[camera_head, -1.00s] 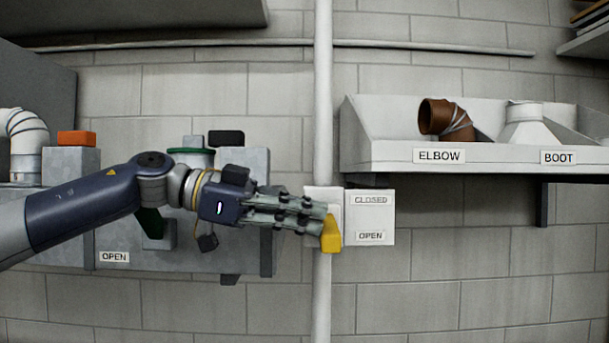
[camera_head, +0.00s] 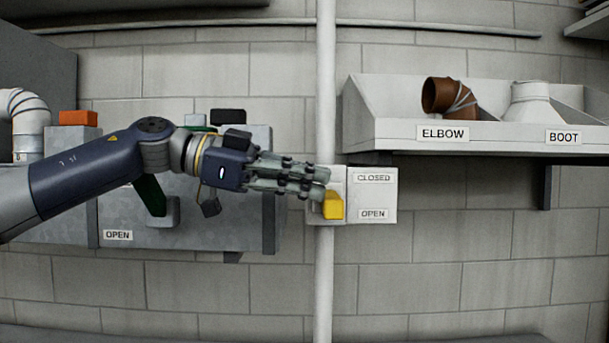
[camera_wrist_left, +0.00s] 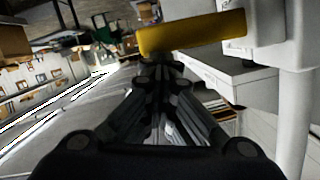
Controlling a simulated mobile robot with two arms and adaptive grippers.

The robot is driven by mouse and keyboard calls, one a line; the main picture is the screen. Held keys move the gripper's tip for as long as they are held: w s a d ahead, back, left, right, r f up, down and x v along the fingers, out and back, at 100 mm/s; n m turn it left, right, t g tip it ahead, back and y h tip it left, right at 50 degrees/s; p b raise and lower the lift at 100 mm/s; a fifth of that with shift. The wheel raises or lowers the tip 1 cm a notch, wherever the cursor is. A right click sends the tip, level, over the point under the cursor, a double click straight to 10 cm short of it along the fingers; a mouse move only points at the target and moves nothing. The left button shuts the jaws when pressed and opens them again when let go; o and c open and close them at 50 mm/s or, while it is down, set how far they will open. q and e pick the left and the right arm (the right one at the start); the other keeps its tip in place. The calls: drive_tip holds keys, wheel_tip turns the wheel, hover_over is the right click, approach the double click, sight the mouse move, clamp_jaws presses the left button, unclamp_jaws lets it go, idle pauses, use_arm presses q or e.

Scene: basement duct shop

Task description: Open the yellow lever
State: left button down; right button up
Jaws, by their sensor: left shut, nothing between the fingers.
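The yellow lever (camera_head: 333,206) is on a white plate on the vertical pipe, at the height of the OPEN label (camera_head: 373,214) and below the CLOSED label (camera_head: 373,178). In the left wrist view the yellow lever (camera_wrist_left: 192,34) crosses just beyond the fingertips, joined to a white housing (camera_wrist_left: 268,30). My left gripper (camera_head: 326,184) is shut and empty, its fingertips at the upper left of the lever. It also shows in the left wrist view (camera_wrist_left: 160,66). I cannot tell whether it touches the lever. My right gripper is not in view.
A white vertical pipe (camera_head: 325,285) runs down the block wall. At right a white shelf (camera_head: 480,146) holds a brown elbow (camera_head: 450,98) and a white boot (camera_head: 533,105). A grey box with an OPEN label (camera_head: 118,235) is behind my left arm.

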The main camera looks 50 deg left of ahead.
use_arm(q)
wheel_tip(320, 180, up, 8)
drive_tip(key=shift+f, duration=0.15)
idle(0.3)
drive_tip(key=shift+d, duration=0.1)
drive_tip(key=shift+s+f, duration=0.1)
